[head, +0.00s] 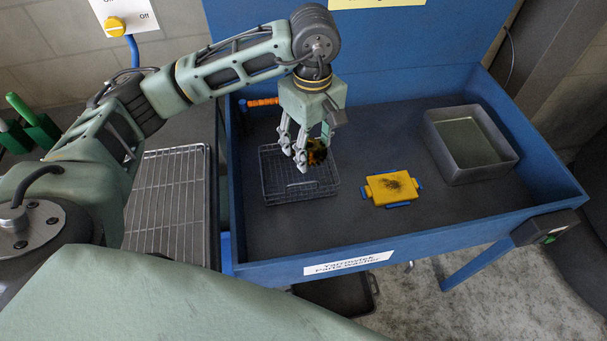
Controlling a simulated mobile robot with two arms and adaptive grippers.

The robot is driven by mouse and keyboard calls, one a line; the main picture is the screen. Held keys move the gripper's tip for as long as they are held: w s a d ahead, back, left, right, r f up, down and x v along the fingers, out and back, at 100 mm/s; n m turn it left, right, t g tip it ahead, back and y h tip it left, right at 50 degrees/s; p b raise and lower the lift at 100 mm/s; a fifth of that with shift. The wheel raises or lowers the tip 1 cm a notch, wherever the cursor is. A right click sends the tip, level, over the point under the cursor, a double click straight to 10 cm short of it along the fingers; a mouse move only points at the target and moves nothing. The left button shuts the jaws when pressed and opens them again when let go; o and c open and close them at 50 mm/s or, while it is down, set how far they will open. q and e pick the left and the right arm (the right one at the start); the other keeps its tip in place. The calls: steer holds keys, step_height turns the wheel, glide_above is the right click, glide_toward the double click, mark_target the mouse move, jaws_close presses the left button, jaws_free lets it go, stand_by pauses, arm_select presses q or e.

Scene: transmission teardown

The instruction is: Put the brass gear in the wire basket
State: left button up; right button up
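The wire basket (277,190) is a dark mesh tray on the floor of the blue parts washer, at its left side. My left gripper (312,158) points down over the basket's right part. A dark, grimy gear with brass-yellow patches, the brass gear (317,155), sits between its fingers, and the fingers look shut on it. The fingers hide part of the gear. I cannot tell whether the gear touches the basket. My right gripper is not in view.
A yellow tray with blue edges (381,189) and a dark stain lies right of the basket. A grey metal bin (449,158) stands at the washer's right. A wire rack (165,205) lies on the left bench. The washer's front wall (418,240) is raised.

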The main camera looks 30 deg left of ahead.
arm_select(q)
steer(key=w+a+f+n+b, duration=0.2)
steer(key=w+a+f+n, duration=0.3)
steer(key=n, duration=1.5)
glide_above(297, 174)
step_height(297, 174, down, 11)
steer(key=shift+r+p, duration=0.1)
steer(key=shift+p, duration=0.3)
step_height(297, 174, down, 4)
steer(key=shift+f+p, duration=0.1)
steer(key=shift+p, duration=0.2)
steer(key=shift+w+f, duration=0.1)
steer(key=shift+f, duration=0.1)
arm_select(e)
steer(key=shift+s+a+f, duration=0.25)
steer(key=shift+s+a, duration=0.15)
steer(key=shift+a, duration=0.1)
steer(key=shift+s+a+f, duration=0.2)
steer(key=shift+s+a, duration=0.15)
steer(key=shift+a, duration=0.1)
arm_select(q)
steer(key=shift+f, duration=0.1)
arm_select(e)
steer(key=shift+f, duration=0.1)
